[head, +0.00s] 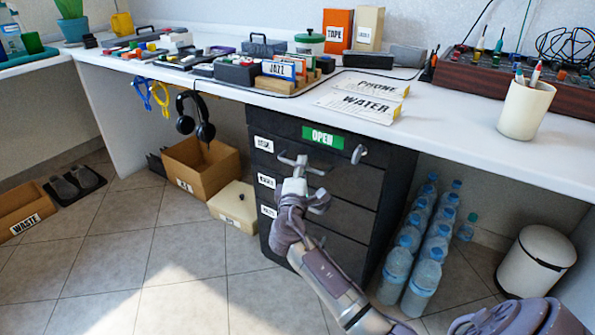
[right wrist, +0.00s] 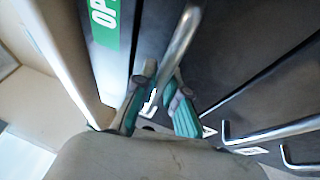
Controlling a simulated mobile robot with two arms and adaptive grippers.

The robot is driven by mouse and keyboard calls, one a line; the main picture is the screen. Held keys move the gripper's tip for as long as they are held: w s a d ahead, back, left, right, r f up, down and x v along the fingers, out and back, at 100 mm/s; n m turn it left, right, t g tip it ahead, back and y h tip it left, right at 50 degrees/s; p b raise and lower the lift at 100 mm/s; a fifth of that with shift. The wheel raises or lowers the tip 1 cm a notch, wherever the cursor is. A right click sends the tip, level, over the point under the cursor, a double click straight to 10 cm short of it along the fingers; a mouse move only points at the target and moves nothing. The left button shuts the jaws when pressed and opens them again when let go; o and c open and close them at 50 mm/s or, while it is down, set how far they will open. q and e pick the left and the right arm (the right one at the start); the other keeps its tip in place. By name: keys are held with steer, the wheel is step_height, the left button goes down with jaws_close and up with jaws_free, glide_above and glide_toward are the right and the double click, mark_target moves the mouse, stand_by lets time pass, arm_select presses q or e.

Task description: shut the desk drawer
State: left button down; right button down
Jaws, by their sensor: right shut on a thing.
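The black desk drawer unit (head: 330,225) stands under the white desk. Its top drawer front (head: 285,128) carries a green OPEN label (head: 323,137), which also shows in the right wrist view (right wrist: 104,18). I cannot tell how far that drawer stands out. My right gripper (head: 304,172) is in front of the upper drawers. In the right wrist view its teal-padded fingers (right wrist: 158,105) are closed around the metal bar handle (right wrist: 181,40) near the label. The gripper hides part of the handle and the front in the head view. My left gripper is not in view.
Water bottles (head: 408,250) stand right of the drawers, with a white bin (head: 535,262) beyond. A pale box (head: 234,206) and a cardboard box (head: 200,165) stand to the left. Headphones (head: 195,118) hang under the desk (head: 455,124). The tiled floor (head: 130,255) is clear at front left.

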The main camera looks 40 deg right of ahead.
steer(key=c, duration=1.2)
jaws_free()
steer(key=shift+d, duration=0.2)
steer(key=v, duration=1.2)
